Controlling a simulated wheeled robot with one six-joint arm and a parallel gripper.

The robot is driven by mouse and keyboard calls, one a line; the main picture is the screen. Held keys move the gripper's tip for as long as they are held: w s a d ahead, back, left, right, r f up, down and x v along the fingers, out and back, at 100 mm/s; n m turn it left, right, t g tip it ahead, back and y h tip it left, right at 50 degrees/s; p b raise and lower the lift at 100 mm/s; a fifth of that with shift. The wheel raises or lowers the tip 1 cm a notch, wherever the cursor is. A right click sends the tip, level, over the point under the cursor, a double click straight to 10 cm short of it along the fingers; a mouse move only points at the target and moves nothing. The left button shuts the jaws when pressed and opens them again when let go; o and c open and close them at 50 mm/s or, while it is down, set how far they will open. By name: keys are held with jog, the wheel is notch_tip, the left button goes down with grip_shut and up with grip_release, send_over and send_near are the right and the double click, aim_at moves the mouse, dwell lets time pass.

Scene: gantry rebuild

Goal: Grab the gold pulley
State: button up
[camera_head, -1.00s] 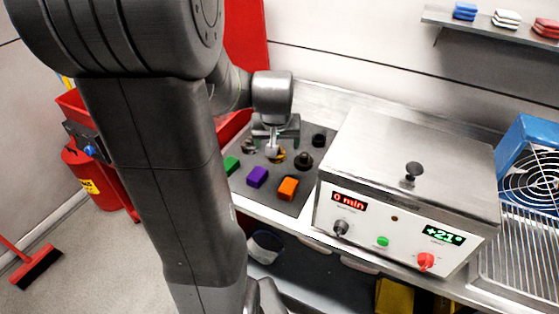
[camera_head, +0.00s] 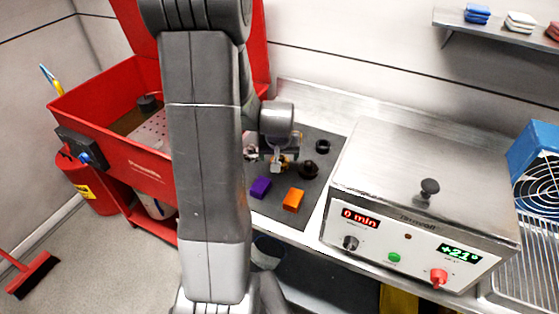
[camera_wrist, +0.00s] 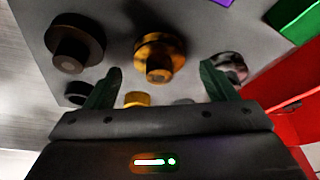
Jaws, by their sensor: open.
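The gold pulley (camera_wrist: 159,56) lies on the dark grey mat in the wrist view, ahead of and between my open fingers. It is a round flanged piece with a smaller hub, in worn gold. My gripper (camera_wrist: 160,85) is open, with nothing between its fingertips. In the head view my gripper (camera_head: 279,160) is over the mat, and a small bit of gold shows beside it. A smaller gold piece (camera_wrist: 137,99) shows just past the gripper's body. I cannot tell whether the fingers are at the pulley's height.
A dark pulley (camera_wrist: 75,42) sits left of the gold one, and a silver part (camera_wrist: 231,66) is close to the right finger. Purple (camera_head: 260,188) and orange (camera_head: 293,200) blocks lie on the mat (camera_head: 322,182). The steel heater box (camera_head: 400,170) stands to the right, the red washer (camera_head: 112,130) left.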

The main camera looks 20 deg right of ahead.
jog(key=shift+x, duration=1.2)
jog(key=c, duration=1.3)
jog(key=shift+o, duration=0.2)
jog(key=shift+r, duration=0.1)
